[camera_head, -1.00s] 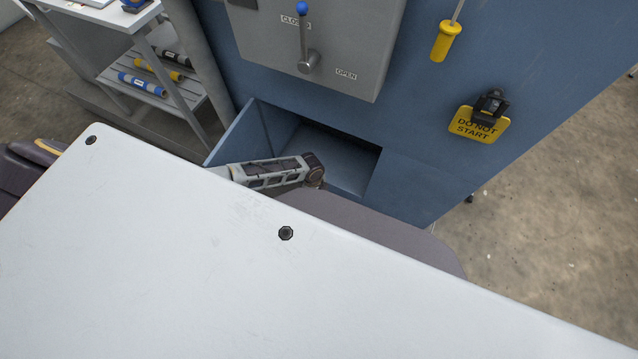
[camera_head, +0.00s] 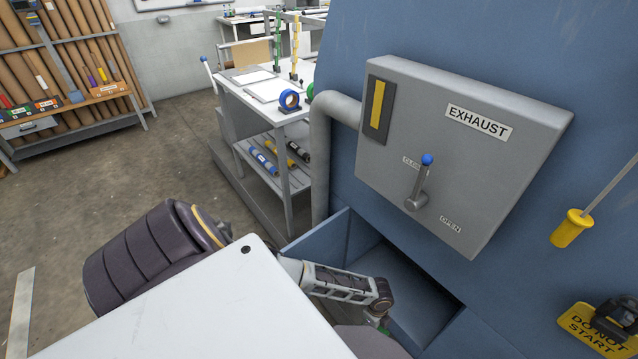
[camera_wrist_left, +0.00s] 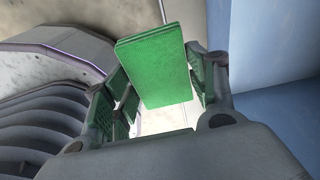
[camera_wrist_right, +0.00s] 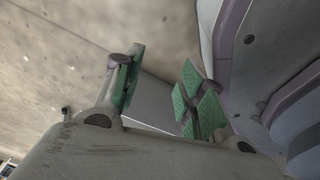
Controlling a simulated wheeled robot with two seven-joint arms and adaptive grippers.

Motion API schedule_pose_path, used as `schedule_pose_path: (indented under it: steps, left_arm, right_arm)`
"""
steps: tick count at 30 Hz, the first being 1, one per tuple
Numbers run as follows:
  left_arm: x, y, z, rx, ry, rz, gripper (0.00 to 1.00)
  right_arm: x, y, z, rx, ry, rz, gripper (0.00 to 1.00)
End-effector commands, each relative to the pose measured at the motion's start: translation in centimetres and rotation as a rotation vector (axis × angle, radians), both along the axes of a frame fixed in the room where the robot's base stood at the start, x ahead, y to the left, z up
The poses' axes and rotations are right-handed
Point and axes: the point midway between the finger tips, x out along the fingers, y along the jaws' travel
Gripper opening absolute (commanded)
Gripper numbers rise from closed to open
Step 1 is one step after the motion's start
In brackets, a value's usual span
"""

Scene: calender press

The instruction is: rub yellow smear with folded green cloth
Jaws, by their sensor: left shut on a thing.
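The folded green cloth (camera_wrist_left: 153,65) shows in the left wrist view as a flat block with layered edges. My left gripper (camera_wrist_left: 162,85) is shut on it, and the cloth sticks out past the fingertips. In the head view, my left gripper (camera_head: 383,318) is low in front of the machine's open blue recess; only a little green shows there. My right gripper (camera_wrist_right: 163,82) appears only in its own wrist view, with its fingers apart and nothing between them. I cannot make out a yellow smear in any view.
A grey EXHAUST box (camera_head: 465,150) with a blue-knobbed lever (camera_head: 420,185) and a yellow strip (camera_head: 377,105) is on the blue machine. The blue recess (camera_head: 405,290) is below. A white shelf cart (camera_head: 285,165) stands behind at left. Open floor (camera_head: 190,150) lies further left.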

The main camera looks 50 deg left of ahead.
Motion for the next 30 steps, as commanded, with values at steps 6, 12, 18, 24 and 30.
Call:
schedule_pose_path:
  steps: [6,12,18,24,30]
  left_arm:
    - [0.2,-0.5,2.1,-0.002,-0.001,0.117,0.38]
    - [0.6,-0.8,4.8,-0.002,0.000,0.285,0.38]
    - [1.2,-0.9,7.8,-0.002,-0.001,0.465,0.38]
    - [1.7,-0.7,10.9,-0.001,-0.001,0.649,0.38]
    - [2.2,-0.3,14.1,-0.001,-0.002,0.840,0.38]
  right_arm:
    - [-0.8,-0.3,0.1,-0.003,0.009,0.000,0.40]
    - [-2.1,-0.8,0.1,-0.008,0.022,0.001,0.40]
    - [-3.4,-1.4,0.1,-0.015,0.032,0.003,0.40]
    - [-4.5,-2.1,0.1,-0.022,0.042,0.005,0.40]
    - [-5.2,-2.7,0.2,-0.027,0.047,0.007,0.40]
